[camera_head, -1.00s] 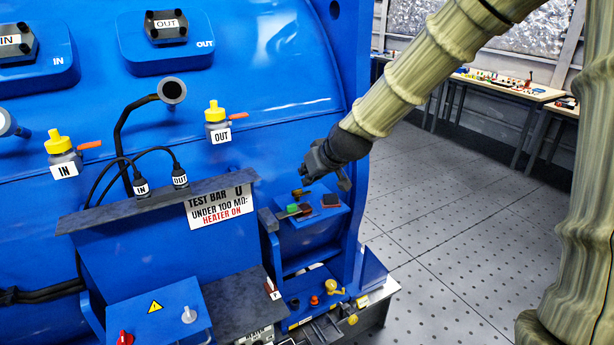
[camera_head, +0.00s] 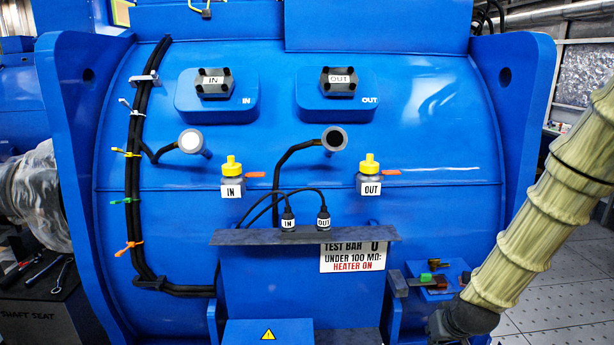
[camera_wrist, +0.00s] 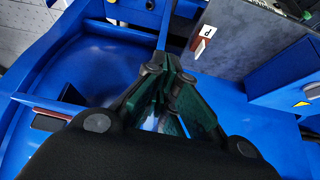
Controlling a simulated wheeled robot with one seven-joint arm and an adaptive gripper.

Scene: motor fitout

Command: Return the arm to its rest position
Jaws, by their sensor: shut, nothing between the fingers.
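My arm, in a ribbed beige sleeve, comes in from the right edge of the head view and slants down to the left. My dark gripper (camera_head: 440,325) is at the lower right, in front of the blue motor housing (camera_head: 430,225) and just below the small side shelf (camera_head: 437,292) in the picture. In the wrist view my gripper (camera_wrist: 172,75) points away from the camera, its greenish fingers together with nothing held. Its distance from the blue surfaces around it cannot be told.
A dark ledge (camera_head: 250,237) juts from the housing, with two labelled plugs and a test-bar sign (camera_head: 352,257). Small coloured pieces lie on the side shelf. In the wrist view a white tag (camera_wrist: 204,42) is ahead. Perforated floor (camera_head: 560,300) is clear at the right.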

